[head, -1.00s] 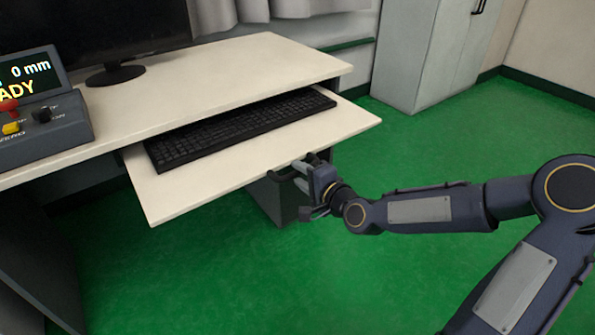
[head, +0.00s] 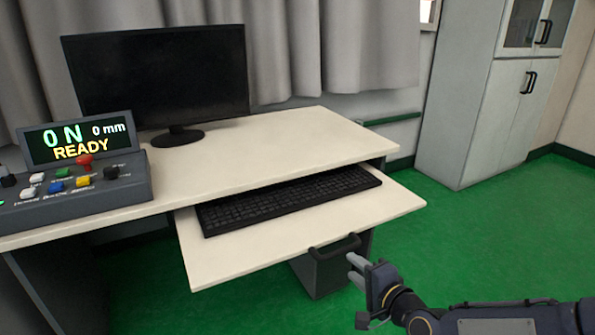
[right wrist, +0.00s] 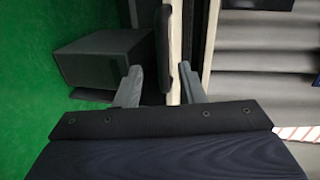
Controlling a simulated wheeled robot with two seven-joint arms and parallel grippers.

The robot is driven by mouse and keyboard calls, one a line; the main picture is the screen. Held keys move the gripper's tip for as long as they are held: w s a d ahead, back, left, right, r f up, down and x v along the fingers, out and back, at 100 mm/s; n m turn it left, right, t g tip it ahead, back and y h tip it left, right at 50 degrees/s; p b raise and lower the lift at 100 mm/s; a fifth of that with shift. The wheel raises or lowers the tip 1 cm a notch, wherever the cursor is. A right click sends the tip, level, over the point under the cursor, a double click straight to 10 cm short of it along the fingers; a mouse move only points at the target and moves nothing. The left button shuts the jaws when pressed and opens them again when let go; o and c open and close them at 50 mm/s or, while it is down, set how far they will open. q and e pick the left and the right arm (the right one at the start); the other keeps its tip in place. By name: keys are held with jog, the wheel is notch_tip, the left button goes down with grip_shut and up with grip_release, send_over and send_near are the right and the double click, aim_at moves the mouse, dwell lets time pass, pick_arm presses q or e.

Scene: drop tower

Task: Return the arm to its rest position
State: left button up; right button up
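My right gripper (head: 353,269) is just in front of the dark handle (head: 335,247) on the front edge of the pulled-out keyboard tray (head: 395,205). In the right wrist view, its two grey fingers (right wrist: 162,73) stand apart, with nothing held between them. A dark bar, seemingly the handle, lies ahead of the gap. My right forearm (head: 490,322) comes in from the lower right, low in the head view. My left arm and gripper are out of view.
A black keyboard (head: 290,200) lies on the tray. The desk (head: 270,145) carries a monitor (head: 160,75) and a control box (head: 75,190) reading "0 N 0 mm READY". A grey cabinet (head: 470,120) stands at the back right. Green floor (head: 470,240) is clear on the right.

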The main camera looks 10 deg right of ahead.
jog(key=s+r+n+g+p, duration=0.4)
jog(key=s+r+n+p, duration=0.2)
jog(key=s+r+p, duration=0.7)
jog(key=s+r+n+g+h+p, duration=0.1)
jog(key=s+r+n+g+p, duration=0.3)
jog(key=s+r+p, duration=0.9)
notch_tip(320, 180, up, 7)
jog(key=n+p, duration=0.2)
jog(key=p, duration=0.2)
jog(key=shift+d+r+g+p, duration=0.2)
jog(key=shift+d+g+p, duration=0.2)
